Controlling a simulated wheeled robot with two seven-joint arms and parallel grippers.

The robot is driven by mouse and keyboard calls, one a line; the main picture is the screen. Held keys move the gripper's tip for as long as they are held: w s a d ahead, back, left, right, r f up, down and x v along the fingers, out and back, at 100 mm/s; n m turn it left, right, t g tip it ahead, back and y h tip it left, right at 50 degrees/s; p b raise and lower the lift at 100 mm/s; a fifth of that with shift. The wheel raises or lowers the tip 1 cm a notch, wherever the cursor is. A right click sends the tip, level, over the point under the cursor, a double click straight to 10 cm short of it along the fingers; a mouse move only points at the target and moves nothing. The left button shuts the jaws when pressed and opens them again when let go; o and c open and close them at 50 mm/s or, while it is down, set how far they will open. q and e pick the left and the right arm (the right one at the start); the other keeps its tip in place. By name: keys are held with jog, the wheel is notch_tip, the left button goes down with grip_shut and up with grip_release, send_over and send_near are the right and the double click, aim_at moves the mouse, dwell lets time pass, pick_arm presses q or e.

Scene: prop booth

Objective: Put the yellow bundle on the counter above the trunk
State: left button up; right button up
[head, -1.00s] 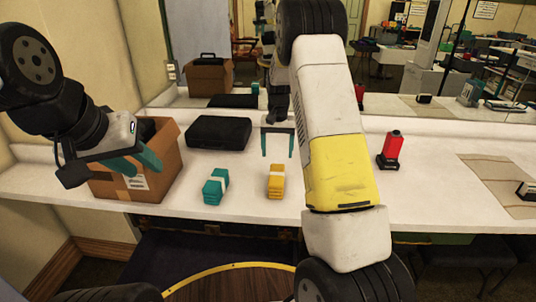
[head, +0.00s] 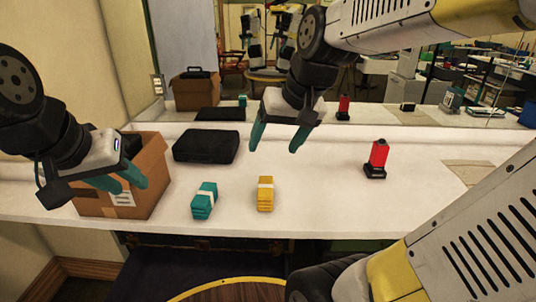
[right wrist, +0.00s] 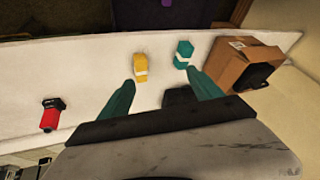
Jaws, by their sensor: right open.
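The yellow bundle (head: 265,194) with a pale band lies on the white counter (head: 330,215) near its front edge, touched by no gripper. It also shows in the right wrist view (right wrist: 140,68). The dark trunk (head: 190,252) is partly visible below the counter's front edge. My right gripper (head: 273,150) is open and empty, above the counter and behind the yellow bundle. In the right wrist view its fingers (right wrist: 160,78) are spread with nothing held. My left gripper (head: 128,188) is open and empty in front of the cardboard box.
A teal bundle (head: 204,200) lies left of the yellow one. A cardboard box (head: 150,165) and a black case (head: 206,146) stand behind and left. A red-and-black object (head: 377,160) stands to the right. A mirror backs the counter. Counter between yellow bundle and red object is clear.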

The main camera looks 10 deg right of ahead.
jog(key=s+t, duration=0.1)
jog(key=s, duration=0.5)
jog(key=shift+s+a+f+n, duration=0.15)
jog(key=shift+a+f+n, duration=0.25)
jog(key=shift+f, duration=0.05)
